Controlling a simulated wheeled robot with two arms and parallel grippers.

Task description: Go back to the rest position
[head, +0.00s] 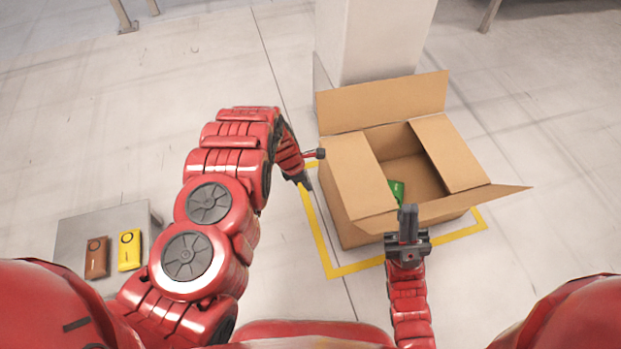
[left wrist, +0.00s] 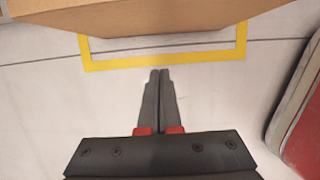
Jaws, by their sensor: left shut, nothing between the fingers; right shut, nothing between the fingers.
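My left gripper (head: 306,181) is at the left side of the open cardboard box (head: 355,183), over the floor by the yellow line. In the left wrist view its two fingers (left wrist: 160,75) are shut together with nothing between them. My right gripper (head: 407,213) is in front of the box's near flap, its fingers together and pointing up in the picture. Nothing shows in it. A green item (head: 397,191) lies inside the box, partly hidden by the flaps.
The box stands inside a yellow floor outline (head: 336,272), against a white pillar (head: 377,40). At the left, a grey stand (head: 75,236) holds a brown item (head: 96,257) and a yellow item (head: 129,250). The floor at the right is clear.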

